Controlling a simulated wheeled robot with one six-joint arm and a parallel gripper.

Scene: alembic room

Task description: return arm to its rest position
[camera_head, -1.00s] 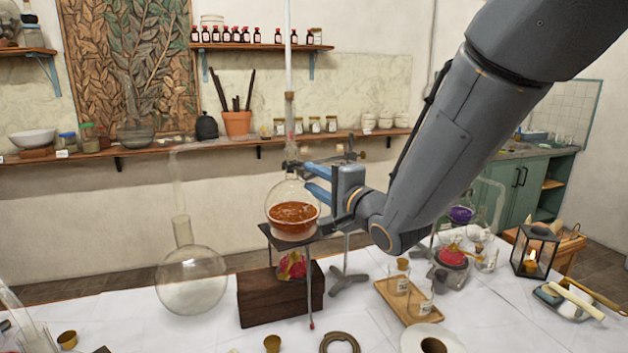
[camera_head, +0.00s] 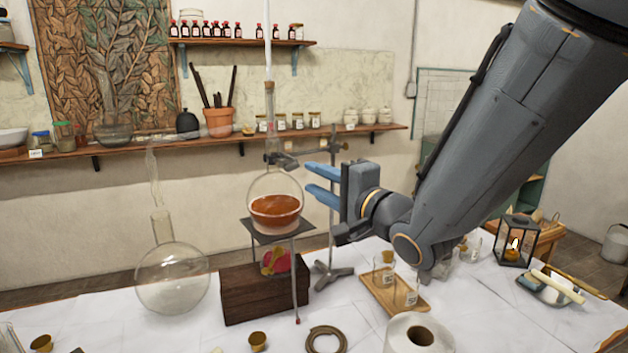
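My gripper (camera_head: 322,184) is at the middle of the view, its two blue fingers pointing left and spread apart with nothing between them. The fingertips are just right of a round glass flask (camera_head: 274,188) of orange-brown liquid, with a visible gap to it. The flask sits upright on a dark plate on a stand, above a wooden block (camera_head: 262,289) and a red object (camera_head: 276,260). My grey arm reaches in from the upper right and hides part of the wall and the bench behind it.
A clamp stand (camera_head: 333,230) rises behind my gripper. A wooden tray with corked bottles (camera_head: 384,272) and a white roll (camera_head: 418,335) are below my arm. A lit lantern (camera_head: 515,240) stands at the right.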

